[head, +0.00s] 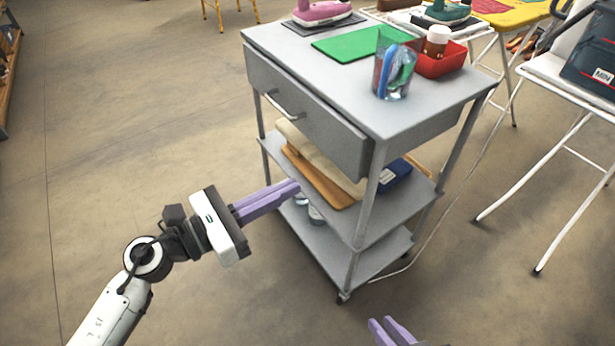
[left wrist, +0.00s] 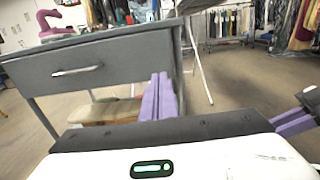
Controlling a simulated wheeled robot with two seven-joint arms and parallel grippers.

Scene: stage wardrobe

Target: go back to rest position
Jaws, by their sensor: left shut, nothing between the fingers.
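My left gripper (head: 293,189) has purple fingers that are shut and empty. In the head view it points right, with its tips close to the left side of the grey trolley (head: 305,84), around the height of the middle shelf. Contact with the trolley cannot be told. In the left wrist view the shut fingers (left wrist: 160,88) stand in front of the trolley's drawer side. My right gripper (head: 384,324) shows only its purple finger ends at the bottom edge of the head view. It also shows at the right of the left wrist view (left wrist: 290,119). Its opening is unclear.
The trolley top holds a green mat (head: 357,43), a clear cup (head: 394,70), a red tray (head: 440,62) and a pink iron (head: 321,10). Its drawer handle (head: 283,105) sticks out. A white-legged stand (head: 552,74) is at right. Floor is clear at left.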

